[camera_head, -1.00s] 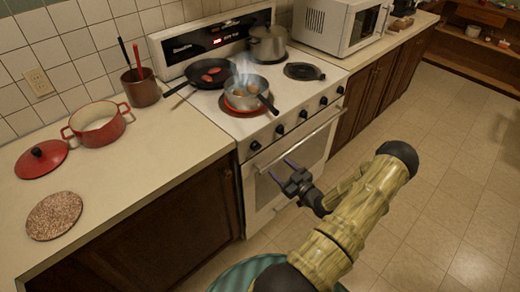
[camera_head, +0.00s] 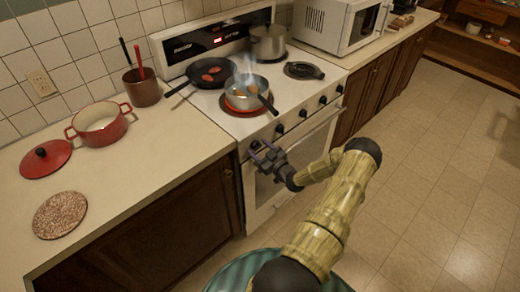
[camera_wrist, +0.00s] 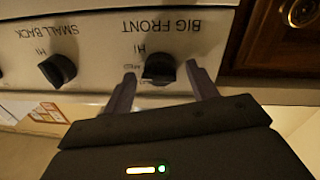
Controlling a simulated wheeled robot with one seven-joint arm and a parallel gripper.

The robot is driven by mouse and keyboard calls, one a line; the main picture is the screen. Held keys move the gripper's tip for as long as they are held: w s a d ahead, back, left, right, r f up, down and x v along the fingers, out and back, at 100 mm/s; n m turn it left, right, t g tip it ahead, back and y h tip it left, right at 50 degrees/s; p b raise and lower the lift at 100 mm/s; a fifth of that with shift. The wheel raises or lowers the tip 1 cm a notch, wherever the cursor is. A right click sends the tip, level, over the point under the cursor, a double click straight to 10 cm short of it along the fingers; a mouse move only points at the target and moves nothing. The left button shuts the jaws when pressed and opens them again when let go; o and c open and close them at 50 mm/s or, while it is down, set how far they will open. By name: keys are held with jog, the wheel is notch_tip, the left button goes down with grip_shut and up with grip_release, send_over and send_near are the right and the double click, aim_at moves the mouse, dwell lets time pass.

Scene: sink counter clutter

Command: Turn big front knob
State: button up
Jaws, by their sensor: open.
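The big front knob (camera_wrist: 159,70) is a black knob on the white stove front, under an upside-down "BIG FRONT" label in the wrist view. My gripper (camera_wrist: 160,80) is open, with one finger on each side of the knob. I cannot tell whether the fingers touch it. In the head view my gripper (camera_head: 262,150) is at the left end of the stove's knob row and largely hides that knob. The small back knob (camera_wrist: 58,69) is beside it in the wrist view.
The stove (camera_head: 222,123) holds a black pan (camera_head: 205,82), a steaming saucepan (camera_head: 247,84) on a red-glowing burner, and a grey pot (camera_head: 268,42). The oven handle (camera_head: 318,122) runs below the knobs. A wooden cabinet (camera_wrist: 282,40) adjoins the knob panel.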

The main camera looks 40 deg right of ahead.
jog(key=c, duration=1)
jog(key=shift+o, duration=0.2)
jog(key=shift+f+m+b, duration=0.15)
jog(key=shift+m+b, duration=0.15)
jog(key=shift+b, duration=0.05)
jog(key=m+b, duration=0.2)
jog(key=m, duration=0.1)
jog(key=shift+b, duration=0.3)
jog(key=m+b, duration=0.2)
jog(key=m, duration=0.3)
jog(key=shift+g, duration=0.3)
jog(key=o, duration=1)
jog(key=shift+r, duration=0.2)
jog(key=shift+c, duration=0.2)
